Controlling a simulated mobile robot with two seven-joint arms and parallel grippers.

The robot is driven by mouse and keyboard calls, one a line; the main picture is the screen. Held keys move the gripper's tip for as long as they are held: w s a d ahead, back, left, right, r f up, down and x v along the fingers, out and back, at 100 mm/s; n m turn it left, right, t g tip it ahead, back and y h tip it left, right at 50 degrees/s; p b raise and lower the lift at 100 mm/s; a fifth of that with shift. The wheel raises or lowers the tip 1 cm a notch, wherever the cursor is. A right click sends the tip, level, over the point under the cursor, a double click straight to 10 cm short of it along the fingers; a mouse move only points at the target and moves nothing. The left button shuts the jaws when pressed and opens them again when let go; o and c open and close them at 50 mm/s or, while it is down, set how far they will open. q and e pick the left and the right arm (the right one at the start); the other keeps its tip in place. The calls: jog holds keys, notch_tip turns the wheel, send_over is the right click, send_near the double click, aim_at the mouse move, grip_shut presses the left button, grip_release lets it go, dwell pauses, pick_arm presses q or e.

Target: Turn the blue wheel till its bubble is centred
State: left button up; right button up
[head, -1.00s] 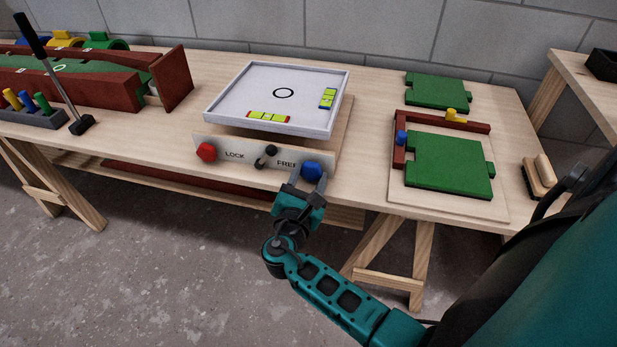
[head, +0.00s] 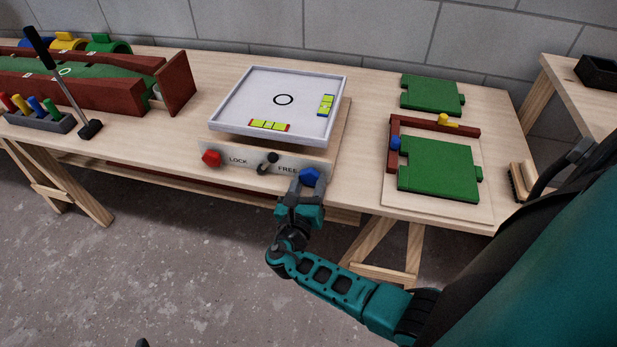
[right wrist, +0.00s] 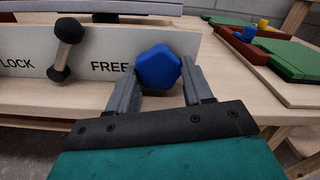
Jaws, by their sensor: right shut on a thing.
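The blue wheel (head: 310,177) is a faceted knob at the right end of the white front panel, under the white tilting tray (head: 243,104). My right gripper (head: 303,190) is shut on it; the right wrist view shows the wheel (right wrist: 158,67) between the two grey fingers (right wrist: 160,85). A yellow-green level with blue ends (head: 326,105) lies along the tray's right side. Its bubble is too small to place. A second level with red ends (head: 269,125) lies along the front side. My left gripper is not in view.
A red wheel (head: 211,159) is at the panel's left end. A red-walled green track (head: 100,85) is at the left.

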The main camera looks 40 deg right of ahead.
jog(key=shift+n, duration=0.3)
jog(key=o, duration=0.8)
jog(key=shift+c, duration=0.2)
jog(key=shift+s, duration=0.1)
